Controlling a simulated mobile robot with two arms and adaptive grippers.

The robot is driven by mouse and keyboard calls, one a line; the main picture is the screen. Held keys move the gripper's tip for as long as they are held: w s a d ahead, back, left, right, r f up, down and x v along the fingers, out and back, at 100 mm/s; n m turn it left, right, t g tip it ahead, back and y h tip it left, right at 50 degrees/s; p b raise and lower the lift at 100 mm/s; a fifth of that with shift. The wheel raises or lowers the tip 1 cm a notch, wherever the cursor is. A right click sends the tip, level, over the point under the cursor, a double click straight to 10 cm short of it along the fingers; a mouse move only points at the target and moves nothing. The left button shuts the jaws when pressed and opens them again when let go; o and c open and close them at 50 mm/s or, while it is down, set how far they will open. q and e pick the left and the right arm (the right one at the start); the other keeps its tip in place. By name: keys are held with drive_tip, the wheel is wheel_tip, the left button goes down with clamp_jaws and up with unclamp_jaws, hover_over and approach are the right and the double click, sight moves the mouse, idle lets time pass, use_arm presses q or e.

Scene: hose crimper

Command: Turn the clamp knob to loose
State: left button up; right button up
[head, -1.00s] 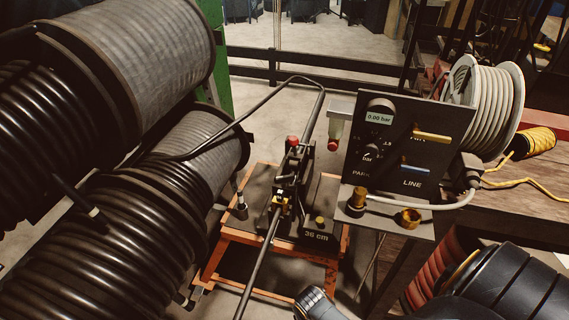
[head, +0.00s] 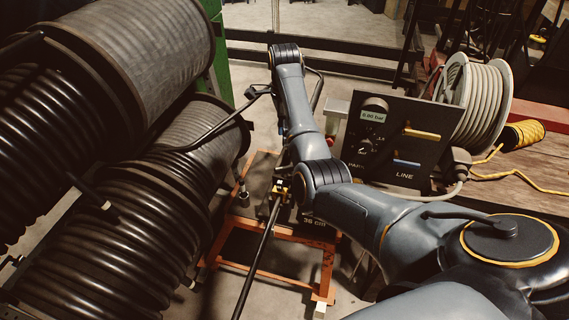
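The clamp stand (head: 262,174) is in the middle of the head view, on an orange frame. My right arm crosses in front of it and covers most of the clamp. The red knob on top of the clamp is hidden behind that arm, so its setting cannot be seen. A black hose (head: 258,255) runs up to the clamp, with a small brass-coloured part (head: 280,189) beside my arm. My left gripper is out of view.
Large black hose reels (head: 100,215) fill the left side. A light hose reel (head: 475,95) and yellow cord (head: 525,134) are farther right.

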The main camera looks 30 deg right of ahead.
sight(284, 167)
wheel_tip(284, 167, down, 14)
drive_tip(key=shift+r+p, duration=0.2)
drive_tip(key=shift+p, duration=0.45)
clamp_jaws()
